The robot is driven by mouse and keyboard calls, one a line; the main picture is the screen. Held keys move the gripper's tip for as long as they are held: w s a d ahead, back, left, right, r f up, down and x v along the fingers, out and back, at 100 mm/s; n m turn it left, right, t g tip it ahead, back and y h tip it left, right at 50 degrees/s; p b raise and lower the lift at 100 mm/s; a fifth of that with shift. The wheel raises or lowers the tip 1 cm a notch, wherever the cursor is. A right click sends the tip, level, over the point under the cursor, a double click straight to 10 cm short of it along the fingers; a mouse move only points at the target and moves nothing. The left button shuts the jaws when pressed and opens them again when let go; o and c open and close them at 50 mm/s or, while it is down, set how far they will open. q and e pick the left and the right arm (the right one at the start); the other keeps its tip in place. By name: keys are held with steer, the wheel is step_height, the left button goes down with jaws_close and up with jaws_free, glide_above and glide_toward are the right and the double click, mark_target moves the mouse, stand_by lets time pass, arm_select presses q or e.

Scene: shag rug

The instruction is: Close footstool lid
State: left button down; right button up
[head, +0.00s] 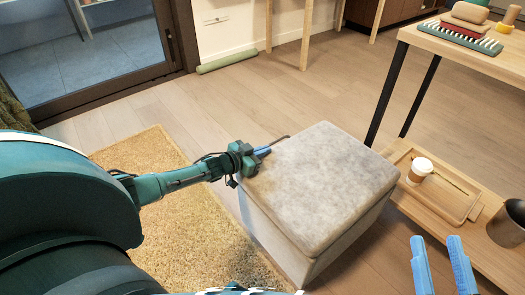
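The footstool (272,235) is a pale grey upholstered box standing partly on the shag rug. Its grey lid (325,185) lies over the box and looks flat or nearly so; any small gap along the far or left edge is hidden. My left gripper (263,152) is at the lid's upper left edge, with a blue finger close to or touching it. Whether its fingers are apart is not clear. My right gripper (442,262) is at the lower right, its two blue fingers apart with nothing between them, clear of the footstool.
The tan shag rug (150,150) lies left of the footstool. A dark-legged table (470,55) stands to the right, with a low wooden shelf holding a tray (450,205), a paper cup (420,170) and a dark mug (508,222). Wood floor behind the footstool is clear.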

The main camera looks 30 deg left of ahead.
arm_select(q)
steer(key=shift+s+f, duration=0.2)
steer(key=shift+f, duration=0.2)
steer(key=shift+r+p, duration=0.55)
steer(key=shift+p, duration=0.15)
step_height(320, 180, up, 5)
steer(key=p, duration=0.4)
steer(key=shift+f, duration=0.2)
steer(key=p+v, duration=0.1)
steer(key=v, duration=0.1)
steer(key=p+v, duration=0.1)
steer(key=v, duration=0.2)
steer(key=p+v, duration=0.1)
steer(key=v, duration=0.2)
steer(key=shift+s+a+f, duration=0.2)
steer(key=shift+f, duration=0.05)
steer(key=shift+s+a+r+p, duration=0.1)
steer(key=shift+s+a+p, duration=0.15)
steer(key=shift+s, duration=0.25)
arm_select(e)
steer(key=shift+d+g+h, duration=0.65)
steer(key=shift+g+h, duration=0.15)
steer(key=shift+h, duration=0.5)
